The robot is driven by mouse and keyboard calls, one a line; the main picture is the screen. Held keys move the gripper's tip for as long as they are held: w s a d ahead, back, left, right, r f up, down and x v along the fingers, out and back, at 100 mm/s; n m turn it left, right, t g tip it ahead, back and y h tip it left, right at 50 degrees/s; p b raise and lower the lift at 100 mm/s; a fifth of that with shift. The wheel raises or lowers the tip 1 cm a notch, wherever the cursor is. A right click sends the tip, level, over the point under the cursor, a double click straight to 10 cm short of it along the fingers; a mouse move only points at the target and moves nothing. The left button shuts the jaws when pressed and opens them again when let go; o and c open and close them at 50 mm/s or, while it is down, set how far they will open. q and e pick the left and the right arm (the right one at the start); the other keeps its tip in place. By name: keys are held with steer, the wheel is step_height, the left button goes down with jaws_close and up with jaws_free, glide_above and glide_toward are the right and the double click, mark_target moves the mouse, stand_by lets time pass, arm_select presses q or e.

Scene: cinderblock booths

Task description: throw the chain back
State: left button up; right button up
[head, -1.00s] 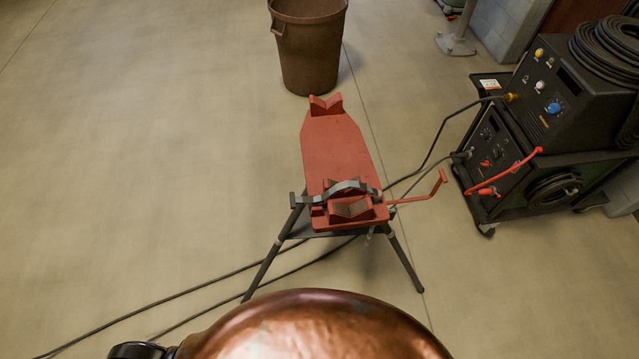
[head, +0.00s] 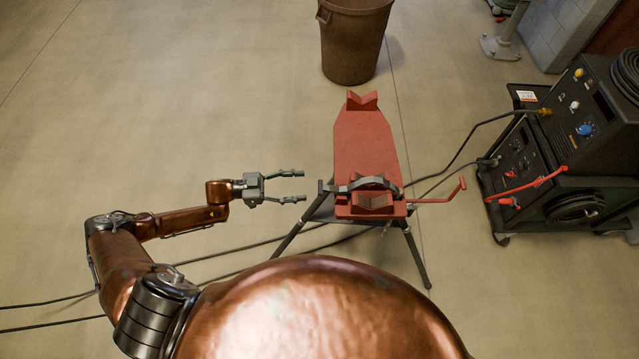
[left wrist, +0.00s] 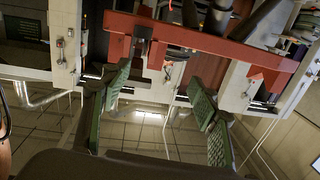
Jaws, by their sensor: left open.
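The grey chain (head: 362,183) lies in an arch across the red chain vise (head: 366,148), over the V-shaped jaw at its near end. The vise stands on dark tripod legs (head: 414,258). My left gripper (head: 301,187) is open and empty, just left of the chain's left end, its fingers pointing right toward it. In the left wrist view its green finger pads (left wrist: 160,98) are spread apart. The red vise body (left wrist: 225,48) crosses beyond them, and a grey metal piece hangs down near the left finger. Whether that piece is the chain's end is unclear. My right gripper is not in view.
A red crank handle (head: 440,196) sticks out right of the vise. A brown bin (head: 355,45) stands behind it. A black welding machine on a cart (head: 560,150) is at the right. Cables run over the floor.

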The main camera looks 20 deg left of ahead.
mark_target(320, 187)
arm_select(q)
steer(key=shift+m+g+h, duration=0.4)
steer(key=shift+g+h, duration=0.1)
steer(key=shift+g, duration=0.3)
steer(key=d+r, duration=0.1)
steer(key=d, duration=0.1)
steer(key=d+r+p, duration=0.1)
steer(key=d, duration=0.2)
steer(key=d+r, duration=0.2)
steer(key=d, duration=0.1)
steer(key=shift+s, duration=0.15)
steer(key=shift+f, duration=0.1)
steer(key=shift+c, duration=0.7)
jaws_close()
